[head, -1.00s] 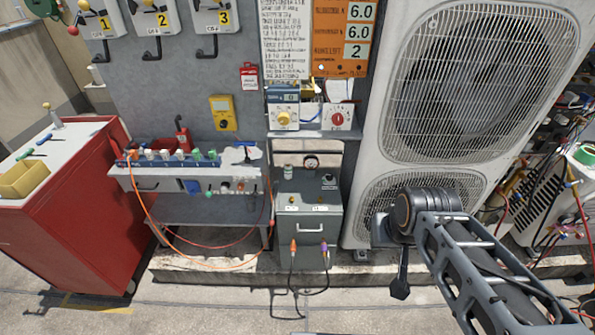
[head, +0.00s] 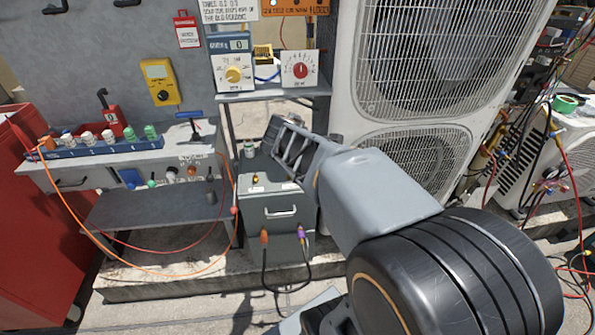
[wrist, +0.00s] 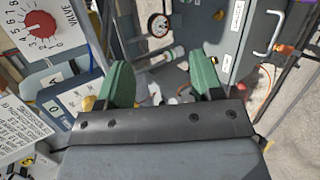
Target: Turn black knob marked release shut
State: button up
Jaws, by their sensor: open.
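My gripper (wrist: 163,82) shows in the wrist view with its two green fingers apart. Nothing is clearly held between them; small pale and grey parts lie beyond the gap. I cannot make out a black knob marked release. A small dark knob (head: 210,174) stands on the bench front, with no readable marking.
A round gauge (wrist: 158,24) is beyond the fingers. A red dial knob (wrist: 41,24) is at the wrist view's upper left. The bench (head: 80,176) carries a row of coloured caps. A large condenser (head: 345,75) stands at right. Orange hoses hang at the bench front.

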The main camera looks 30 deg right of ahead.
jog(key=w+d+f+n+t+b, duration=0.1)
jog(key=w+d+f+n+b, duration=0.1)
jog(key=f+n+b, duration=0.3)
jog(key=w+d+f+n+t+b, duration=0.1)
jog(key=w+d+f+n+b, duration=0.2)
jog(key=w+f+n+b, duration=0.1)
jog(key=w+d+f+n+t+b, duration=0.1)
jog(key=w+d+f+n+b, duration=0.2)
jog(key=f+n+b, duration=0.3)
jog(key=shift+d+f+n+y, duration=0.15)
jog(key=shift+f+n+y, duration=0.15)
jog(key=shift+f+n, duration=0.7)
jog(key=shift+n, duration=0.3)
jog(key=b+x, duration=0.1)
jog(key=x, duration=1.3)
jog(key=shift+r, duration=0.15)
jog(key=shift+c, duration=0.3)
jog(key=c, duration=0.9)
jog(key=shift+o, duration=0.2)
jog(key=shift+r, duration=0.15)
